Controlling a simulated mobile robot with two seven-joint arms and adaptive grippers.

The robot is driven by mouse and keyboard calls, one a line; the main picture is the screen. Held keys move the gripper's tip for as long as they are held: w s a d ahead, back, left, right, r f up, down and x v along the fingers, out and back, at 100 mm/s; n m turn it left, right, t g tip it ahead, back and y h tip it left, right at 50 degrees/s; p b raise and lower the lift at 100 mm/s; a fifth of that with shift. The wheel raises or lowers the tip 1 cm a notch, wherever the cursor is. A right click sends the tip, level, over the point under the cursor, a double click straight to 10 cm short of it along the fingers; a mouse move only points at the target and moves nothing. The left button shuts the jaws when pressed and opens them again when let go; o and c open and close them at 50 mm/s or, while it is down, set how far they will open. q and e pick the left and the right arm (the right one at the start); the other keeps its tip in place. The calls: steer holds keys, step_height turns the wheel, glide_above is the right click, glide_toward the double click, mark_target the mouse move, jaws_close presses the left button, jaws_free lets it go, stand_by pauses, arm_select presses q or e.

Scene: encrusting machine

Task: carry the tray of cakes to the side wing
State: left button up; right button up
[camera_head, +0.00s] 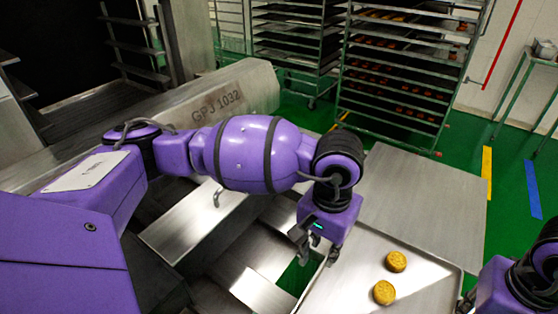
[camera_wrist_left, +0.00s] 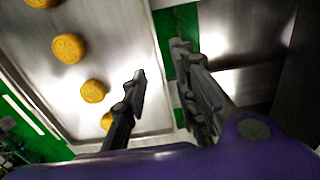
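The metal tray (camera_head: 422,296) lies at the lower right of the head view, with two round golden cakes (camera_head: 395,261) (camera_head: 384,292) showing on it. In the left wrist view the tray (camera_wrist_left: 120,45) holds several cakes (camera_wrist_left: 93,91). My left gripper (camera_head: 318,255) points down at the tray's left edge. Its fingers (camera_wrist_left: 160,60) are apart, one on the tray side and one beyond the rim, with nothing seen clamped between them. A flat metal panel (camera_head: 425,195), likely the side wing, adjoins the tray's far side. My right gripper (camera_head: 472,302) is largely cut off at the lower right.
Rack trolleys (camera_head: 400,75) with loaded shelves stand at the back. Metal machine surfaces (camera_head: 190,220) lie under and left of my left arm. Green floor (camera_head: 515,185) is open to the right of the panel. A small green-framed table (camera_head: 530,60) stands at the far right.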

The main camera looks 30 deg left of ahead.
mark_target(318, 272)
arm_select(q)
steer(key=shift+r, duration=0.1)
arm_select(e)
steer(key=shift+s, duration=0.1)
